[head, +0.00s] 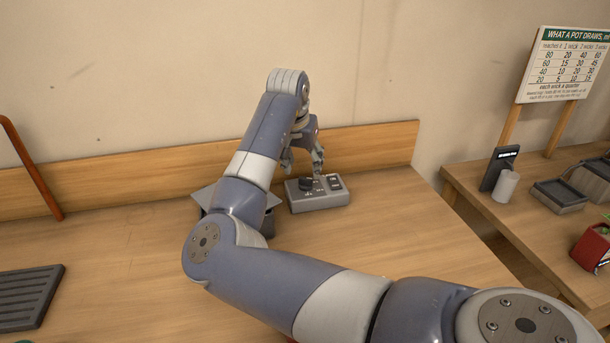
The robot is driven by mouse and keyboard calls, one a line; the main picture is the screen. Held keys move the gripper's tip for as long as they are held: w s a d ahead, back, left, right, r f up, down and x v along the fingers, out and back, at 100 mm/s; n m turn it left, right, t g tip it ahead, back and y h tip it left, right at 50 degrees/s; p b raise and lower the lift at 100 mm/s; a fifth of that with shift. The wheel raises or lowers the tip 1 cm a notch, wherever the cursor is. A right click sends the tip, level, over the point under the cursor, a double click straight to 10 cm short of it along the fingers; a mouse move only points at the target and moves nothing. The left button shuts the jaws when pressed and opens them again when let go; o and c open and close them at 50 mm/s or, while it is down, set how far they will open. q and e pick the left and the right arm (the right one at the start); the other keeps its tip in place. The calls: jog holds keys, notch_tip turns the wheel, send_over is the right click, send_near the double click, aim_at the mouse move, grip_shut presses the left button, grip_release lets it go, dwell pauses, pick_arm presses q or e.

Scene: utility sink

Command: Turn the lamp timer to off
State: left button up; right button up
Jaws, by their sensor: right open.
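The lamp timer (318,201) is a small grey box on the wooden counter, close to the wooden back board. It has a dark round knob (306,184) on its top left and a dark switch (335,183) on its top right. My right gripper (302,168) is open and points down just above the timer, over the knob. I cannot tell whether its fingers touch the knob. The knob's setting is too small to read. My left gripper is out of view.
My right arm crosses the counter and partly covers a grey box (268,219) left of the timer. A dark ribbed tray (36,296) lies at the left. A gap separates the right table, which bears a white cylinder (505,186), grey tray (559,195) and chart sign (565,65).

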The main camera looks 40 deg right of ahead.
aim_at(306, 178)
jog(key=shift+x, duration=2.8)
jog(key=shift+r, duration=0.1)
jog(key=c, duration=1.1)
